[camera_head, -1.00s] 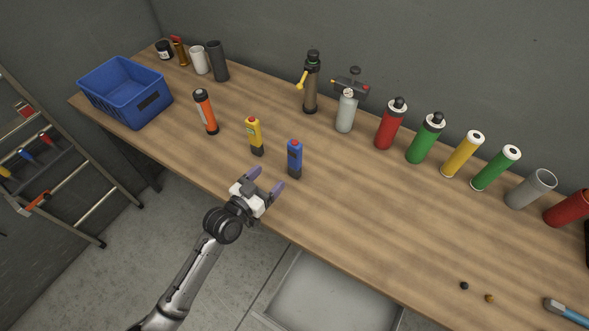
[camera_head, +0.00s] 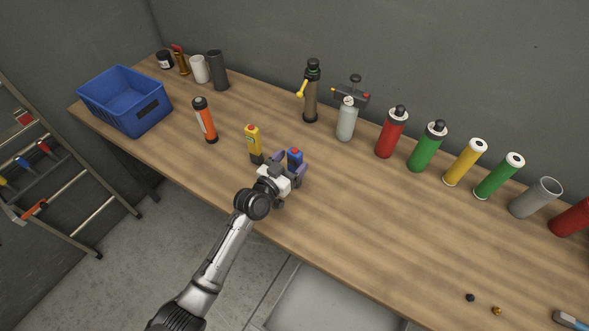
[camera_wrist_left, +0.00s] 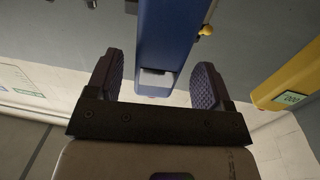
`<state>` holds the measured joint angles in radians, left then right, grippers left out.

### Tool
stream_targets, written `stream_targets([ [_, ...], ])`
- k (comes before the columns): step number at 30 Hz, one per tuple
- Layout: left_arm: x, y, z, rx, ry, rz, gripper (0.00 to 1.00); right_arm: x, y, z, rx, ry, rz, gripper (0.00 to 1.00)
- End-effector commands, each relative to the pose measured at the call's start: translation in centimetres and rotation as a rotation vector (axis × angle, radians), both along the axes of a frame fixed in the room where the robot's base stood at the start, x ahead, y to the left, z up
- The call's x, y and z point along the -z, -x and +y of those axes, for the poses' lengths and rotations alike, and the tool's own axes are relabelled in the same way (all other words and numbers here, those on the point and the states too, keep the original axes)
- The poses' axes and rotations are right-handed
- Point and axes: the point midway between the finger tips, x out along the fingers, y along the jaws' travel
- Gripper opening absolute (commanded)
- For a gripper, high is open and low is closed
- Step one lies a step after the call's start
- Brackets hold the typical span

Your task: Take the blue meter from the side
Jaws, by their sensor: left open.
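The blue meter (camera_head: 294,157) stands upright near the front edge of the workbench in the head view. My left gripper (camera_head: 289,167) is right at it and hides its lower part. In the left wrist view the blue meter (camera_wrist_left: 168,40) lies between the two open, dark ridged fingers of my left gripper (camera_wrist_left: 160,82), with gaps seen on both sides. My right gripper is not in view.
A yellow meter (camera_head: 253,143) stands close to the left of my gripper; it also shows at the right in the wrist view (camera_wrist_left: 290,80). An orange cylinder (camera_head: 204,120) and a blue crate (camera_head: 125,101) are farther left. Several canisters line the back. The bench front right is mostly clear.

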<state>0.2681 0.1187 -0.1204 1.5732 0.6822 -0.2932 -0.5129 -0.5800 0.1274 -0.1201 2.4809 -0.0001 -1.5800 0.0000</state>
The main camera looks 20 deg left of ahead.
Motion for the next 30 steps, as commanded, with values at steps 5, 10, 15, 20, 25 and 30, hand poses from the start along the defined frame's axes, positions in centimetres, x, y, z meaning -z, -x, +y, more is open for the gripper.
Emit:
stream_targets([
  [5, 0.1, -2.2, -0.8, 0.000, 0.001, -0.001, 0.74, 0.5, 0.0, 0.0, 0.001, 0.000, 0.000, 0.00],
  [10, 0.1, -3.2, -1.1, 0.000, 0.000, -0.001, 0.74, 0.6, 0.0, 0.1, 0.002, -0.003, 0.000, 0.00],
  [15, 0.1, -3.3, -1.2, 0.000, 0.000, 0.000, 0.74, 0.6, 0.0, 0.2, 0.006, -0.008, 0.000, 0.00],
  [20, 0.1, -3.2, -1.1, 0.000, 0.000, 0.000, 0.67, 0.6, 0.0, 0.3, 0.007, -0.011, 0.001, 0.00],
  [25, 0.1, -3.2, -1.1, 0.000, 0.000, 0.000, 0.51, 0.6, 0.0, 0.3, 0.007, -0.011, 0.001, 0.00],
  [30, 0.1, -3.2, -1.1, 0.000, 0.000, 0.000, 0.34, 0.6, 0.0, 0.3, 0.007, -0.011, 0.001, 0.00],
])
